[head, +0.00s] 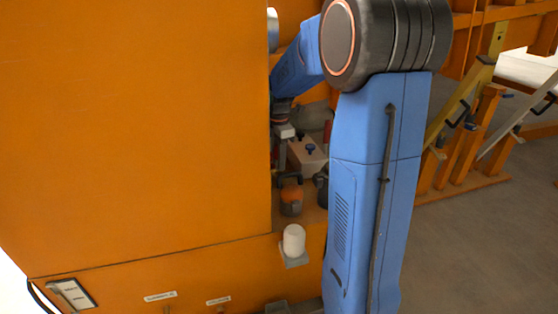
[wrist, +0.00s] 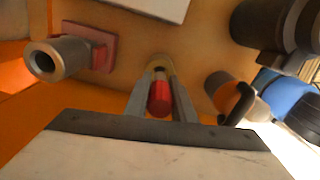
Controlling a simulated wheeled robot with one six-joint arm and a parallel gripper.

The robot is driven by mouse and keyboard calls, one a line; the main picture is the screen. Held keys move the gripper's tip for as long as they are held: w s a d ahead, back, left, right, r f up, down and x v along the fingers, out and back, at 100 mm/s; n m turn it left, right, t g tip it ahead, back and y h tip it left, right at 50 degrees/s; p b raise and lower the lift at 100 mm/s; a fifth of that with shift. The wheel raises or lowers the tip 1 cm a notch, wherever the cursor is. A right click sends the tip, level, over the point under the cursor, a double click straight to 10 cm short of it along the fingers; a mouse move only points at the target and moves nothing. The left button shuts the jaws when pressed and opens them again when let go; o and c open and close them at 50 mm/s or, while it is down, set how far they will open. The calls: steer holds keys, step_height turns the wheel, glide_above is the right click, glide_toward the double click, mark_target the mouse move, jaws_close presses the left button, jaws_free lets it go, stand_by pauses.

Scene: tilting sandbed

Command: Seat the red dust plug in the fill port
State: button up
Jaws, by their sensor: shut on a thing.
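In the wrist view, the red dust plug (wrist: 160,98) is a small red cylinder between the two grey fingers of my gripper (wrist: 160,106). The gripper is shut on it. A tan, ring-like part (wrist: 158,65) shows just beyond the plug; I cannot tell whether they touch. An open-ended metal pipe (wrist: 58,57) stands on a reddish square plate at the left, apart from the plug. I cannot tell which of these is the fill port. In the head view, my gripper (head: 283,158) reaches down beside the orange panel's edge; the plug cannot be made out there.
A grey and orange canister (wrist: 222,92) with a black handle is close right of the fingers. Dark cylinders (wrist: 262,25) are at upper right. A pale box (head: 308,153) stands behind the gripper. A white cylinder (head: 293,240) sits in front. The large orange panel (head: 135,120) blocks the left.

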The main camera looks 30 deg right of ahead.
steer(key=shift+f, duration=1.15)
stand_by(0.7)
steer(key=shift+r, duration=0.15)
steer(key=shift+r, duration=0.7)
stand_by(0.4)
steer(key=shift+f, duration=0.75)
stand_by(0.7)
steer(key=o, duration=1.1)
step_height(320, 180, up, 17)
steer(key=shift+r, duration=0.15)
